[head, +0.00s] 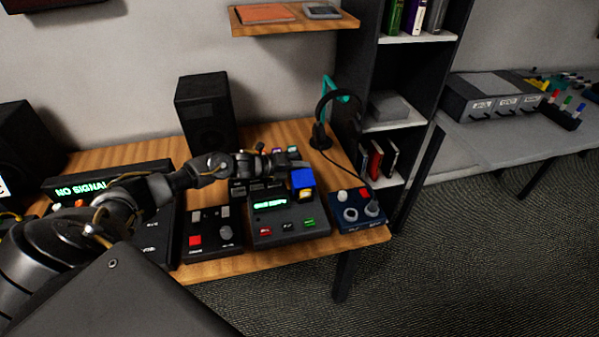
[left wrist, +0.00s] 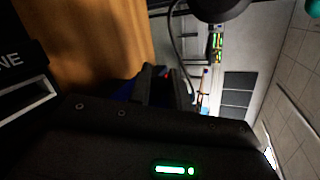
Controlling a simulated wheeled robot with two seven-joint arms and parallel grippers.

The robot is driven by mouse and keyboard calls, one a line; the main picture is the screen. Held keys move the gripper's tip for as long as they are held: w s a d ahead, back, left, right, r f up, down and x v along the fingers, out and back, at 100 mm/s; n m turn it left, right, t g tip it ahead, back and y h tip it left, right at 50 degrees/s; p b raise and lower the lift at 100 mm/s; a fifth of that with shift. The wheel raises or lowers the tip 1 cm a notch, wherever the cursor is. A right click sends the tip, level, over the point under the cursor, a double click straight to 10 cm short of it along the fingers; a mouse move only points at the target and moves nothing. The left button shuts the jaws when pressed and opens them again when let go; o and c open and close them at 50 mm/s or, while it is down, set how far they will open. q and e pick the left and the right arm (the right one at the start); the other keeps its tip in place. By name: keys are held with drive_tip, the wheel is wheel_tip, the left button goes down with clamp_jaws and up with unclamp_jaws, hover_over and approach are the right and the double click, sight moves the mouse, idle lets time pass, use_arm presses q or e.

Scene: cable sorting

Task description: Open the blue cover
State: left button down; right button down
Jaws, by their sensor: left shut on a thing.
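The blue cover (head: 302,179) is at the right rear of a black device (head: 285,228) with a green display, on the wooden table. My left gripper (head: 281,162) reaches in from the left and is shut at the cover's far left side; the contact is small and partly hidden. In the left wrist view, the dark fingers (left wrist: 165,88) are close together with a strip of blue (left wrist: 124,90) beside them. I cannot tell how far the cover is tilted. My right gripper is not in view.
A control box with a red button (head: 213,232) stands left of the device, and a blue box with knobs (head: 357,212) stands right. A headset (head: 320,135) on a stand and a speaker (head: 207,112) are behind. A shelf unit (head: 418,39) stands beyond the table's right end.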

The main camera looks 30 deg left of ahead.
use_arm(q)
drive_tip(key=shift+w+a+f, duration=0.1)
drive_tip(key=shift+a+f, duration=0.1)
drive_tip(key=shift+f, duration=0.1)
drive_tip(key=c, duration=1.4)
unclamp_jaws()
drive_tip(key=shift+o, duration=0.2)
drive_tip(key=b+v, duration=0.2)
drive_tip(key=v, duration=0.8)
drive_tip(key=shift+s+a+r, duration=0.2)
drive_tip(key=shift+s, duration=0.1)
